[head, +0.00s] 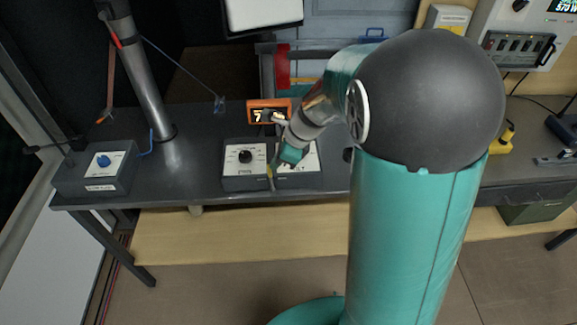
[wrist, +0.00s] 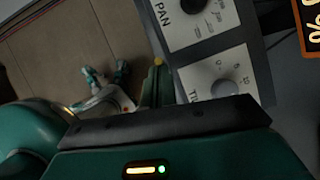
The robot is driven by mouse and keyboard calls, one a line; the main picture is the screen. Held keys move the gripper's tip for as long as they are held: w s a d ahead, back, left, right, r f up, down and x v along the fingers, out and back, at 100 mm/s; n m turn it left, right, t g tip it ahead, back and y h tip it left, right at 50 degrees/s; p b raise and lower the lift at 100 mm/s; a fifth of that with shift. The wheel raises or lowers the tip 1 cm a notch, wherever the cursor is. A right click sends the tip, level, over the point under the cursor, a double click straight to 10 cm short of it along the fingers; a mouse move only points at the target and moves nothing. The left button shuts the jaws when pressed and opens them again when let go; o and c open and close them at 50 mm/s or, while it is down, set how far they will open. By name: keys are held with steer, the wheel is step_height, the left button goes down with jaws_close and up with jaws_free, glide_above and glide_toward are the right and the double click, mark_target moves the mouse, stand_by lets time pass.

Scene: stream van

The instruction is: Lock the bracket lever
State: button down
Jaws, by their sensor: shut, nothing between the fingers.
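I cannot clearly make out a bracket lever. A small red part (head: 115,42) sits on the slanted metal pole (head: 142,80) at the left of the head view; I cannot tell if it is the lever. My gripper (head: 270,178) is far right of that pole, low over the front of a dark two-panel control box (head: 245,183). In the wrist view its shut, yellow-tipped fingers (wrist: 158,80) point past the box edge, with nothing held. The PAN knob (head: 245,156) is left of it. The TILT knob (wrist: 224,90) shows in the wrist view, partly hidden by my arm in the head view.
A box with a blue knob (head: 103,160) stands at the desk's left end. An orange display (head: 262,110) is behind the control box. A cable runs from the pole to a small blue clip (head: 219,104). The dark desk (head: 190,165) is clear between pole and control box.

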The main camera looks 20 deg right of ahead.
steer(key=w+a+f+h, duration=0.1)
steer(key=w+a, duration=0.1)
steer(key=a, duration=0.5)
steer(key=shift+a+f+g+h, duration=0.25)
steer(key=shift+a+g+h, duration=0.05)
steer(key=shift+h, duration=0.1)
steer(key=shift+w, duration=0.1)
stand_by(0.4)
steer(key=a+v, duration=0.1)
steer(key=v, duration=1.2)
steer(key=shift+a+r, duration=0.3)
steer(key=shift+a, duration=0.1)
